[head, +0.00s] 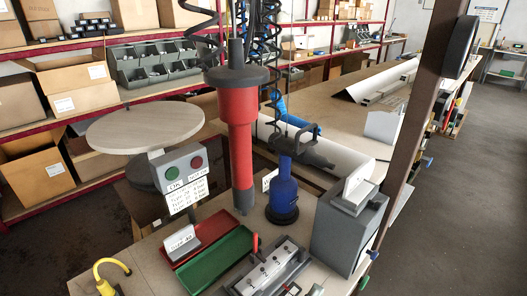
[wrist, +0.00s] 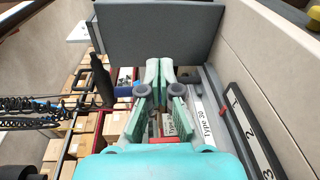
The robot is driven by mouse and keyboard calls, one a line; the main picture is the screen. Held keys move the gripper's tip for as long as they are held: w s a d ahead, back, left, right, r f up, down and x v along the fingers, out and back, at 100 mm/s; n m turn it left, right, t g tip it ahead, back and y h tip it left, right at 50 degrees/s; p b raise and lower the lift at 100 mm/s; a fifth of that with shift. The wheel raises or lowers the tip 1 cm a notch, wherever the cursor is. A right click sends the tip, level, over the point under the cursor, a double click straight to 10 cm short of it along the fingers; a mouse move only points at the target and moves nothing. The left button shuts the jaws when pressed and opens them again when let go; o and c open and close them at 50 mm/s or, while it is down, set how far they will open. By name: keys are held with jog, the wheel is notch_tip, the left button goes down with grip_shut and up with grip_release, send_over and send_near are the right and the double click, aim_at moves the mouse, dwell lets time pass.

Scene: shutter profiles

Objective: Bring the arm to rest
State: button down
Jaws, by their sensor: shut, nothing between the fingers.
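My gripper (wrist: 166,72) shows in the wrist view, with teal fingers and grey round joints. Its fingertips are together with nothing held between them. Beyond the tips is a dark grey panel (wrist: 155,35). I cannot make out my gripper or arm in the head view.
In the head view, a red hanging tool (head: 238,135) and a blue tool (head: 284,188) stand over the bench. A green tray (head: 214,258), a button box (head: 182,170), a grey box (head: 348,232) and a round wooden top (head: 145,128) surround them. A brown post (head: 430,90) rises at right.

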jog(key=s+d+f+y, duration=0.3)
jog(key=s+f+y, duration=0.1)
jog(key=s+f, duration=0.35)
jog(key=s+d+f+y, duration=0.3)
jog(key=s+f+y, duration=0.2)
jog(key=s+f, duration=0.25)
jog(key=s+r+m, duration=0.5)
jog(key=s, duration=0.4)
jog(key=s+d+r+m+t+y, duration=0.1)
jog(key=s+r+m, duration=0.4)
jog(key=s, duration=0.4)
jog(key=shift+m, duration=0.6)
